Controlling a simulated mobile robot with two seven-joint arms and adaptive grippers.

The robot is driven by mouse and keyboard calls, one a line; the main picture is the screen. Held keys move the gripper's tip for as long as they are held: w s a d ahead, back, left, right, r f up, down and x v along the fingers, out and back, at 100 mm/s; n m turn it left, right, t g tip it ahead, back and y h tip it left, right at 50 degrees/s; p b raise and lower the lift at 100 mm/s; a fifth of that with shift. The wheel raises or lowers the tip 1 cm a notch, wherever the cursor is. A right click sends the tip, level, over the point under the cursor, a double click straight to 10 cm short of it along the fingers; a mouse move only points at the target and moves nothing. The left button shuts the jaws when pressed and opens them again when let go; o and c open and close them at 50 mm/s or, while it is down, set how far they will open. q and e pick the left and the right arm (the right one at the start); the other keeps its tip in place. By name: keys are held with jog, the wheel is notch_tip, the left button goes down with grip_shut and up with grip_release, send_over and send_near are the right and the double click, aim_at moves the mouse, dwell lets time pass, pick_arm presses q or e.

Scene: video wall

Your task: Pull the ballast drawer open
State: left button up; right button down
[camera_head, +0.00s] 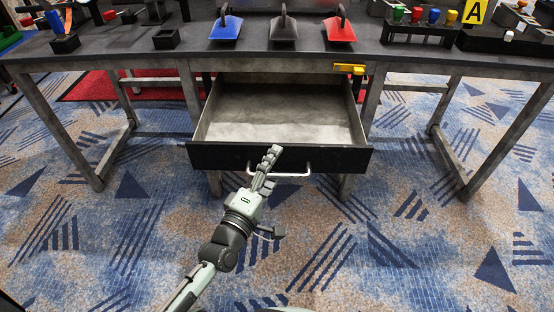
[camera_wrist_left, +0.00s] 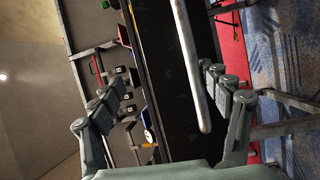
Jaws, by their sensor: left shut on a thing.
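The ballast drawer (camera_head: 325,118) hangs under the dark table and stands pulled out, its grey empty inside in plain sight. Its black front panel (camera_head: 215,155) carries a pale bar handle (camera_head: 296,174). My left gripper (camera_head: 268,163) is at the handle, left of the panel's middle, and is shut on it. In the left wrist view the handle (camera_wrist_left: 190,65) runs between the fingers (camera_wrist_left: 166,82), before the dark panel (camera_wrist_left: 160,45). The exact finger contact is hard to see. My right gripper is not in view.
On the table (camera_head: 395,57) stand a blue weight (camera_head: 227,29), a grey weight (camera_head: 284,30) and a red weight (camera_head: 339,30). A yellow piece (camera_head: 349,69) sits at the table's front edge above the drawer. Table legs (camera_head: 187,93) flank the drawer. The carpet in front is clear.

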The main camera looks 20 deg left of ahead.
pick_arm(q)
jog(key=shift+s+a+r+t, duration=0.1)
jog(key=shift+s+r+t, duration=0.2)
jog(key=shift+s+r, duration=0.8)
jog(key=shift+c, duration=0.4)
jog(key=shift+s+f, duration=0.15)
jog(key=shift+s, duration=0.7)
jog(key=c, duration=0.4)
jog(key=shift+s+a+f, duration=0.1)
jog(key=shift+s+f, duration=0.2)
jog(key=shift+s, duration=0.45)
jog(key=shift+s+a+f, duration=0.1)
jog(key=shift+s+f, duration=0.15)
jog(key=shift+s, duration=0.45)
jog(key=shift+c, duration=0.2)
